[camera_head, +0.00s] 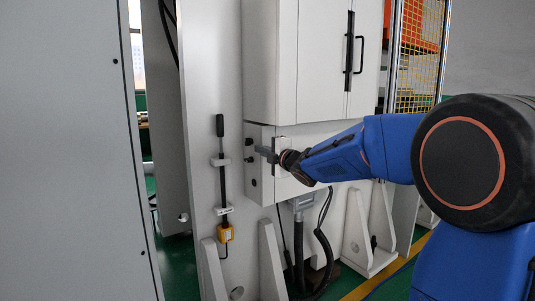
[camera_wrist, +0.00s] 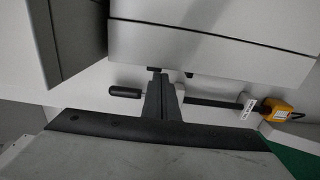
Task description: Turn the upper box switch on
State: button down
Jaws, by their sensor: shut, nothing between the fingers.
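The white box (camera_head: 262,194) under the tall cabinet has small dark switches on its left side. The upper switch (camera_head: 249,142) sits above a second one (camera_head: 249,160), with another dark round part (camera_head: 253,182) lower down. My gripper (camera_head: 259,151) is shut and empty, its tips at the box's side near the upper two switches. In the wrist view, the shut fingers (camera_wrist: 158,78) point at the box edge. One small dark switch (camera_wrist: 153,69) is right at the tips, partly hidden; another (camera_wrist: 190,73) is to the right. I cannot tell whether the tips touch a switch.
A black-handled rod (camera_head: 221,150) with a yellow end piece (camera_head: 226,234) is mounted on the panel left of the box. The cabinet (camera_head: 270,60) overhangs above. A grey panel (camera_head: 65,150) stands at far left. Cables and a pipe (camera_head: 299,240) hang below the box.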

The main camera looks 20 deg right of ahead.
aim_at(249, 159)
jog(key=shift+x, duration=2.7)
jog(key=shift+w+f+t+y, duration=0.2)
jog(key=shift+f+t+y, duration=0.3)
jog(key=shift+t, duration=0.7)
jog(key=shift+w+a+f, duration=0.2)
jog(key=shift+w+f, duration=0.3)
jog(key=shift+f, duration=0.2)
jog(key=shift+w+a+f, duration=0.25)
jog(key=shift+w+f, duration=0.15)
jog(key=shift+w, duration=0.4)
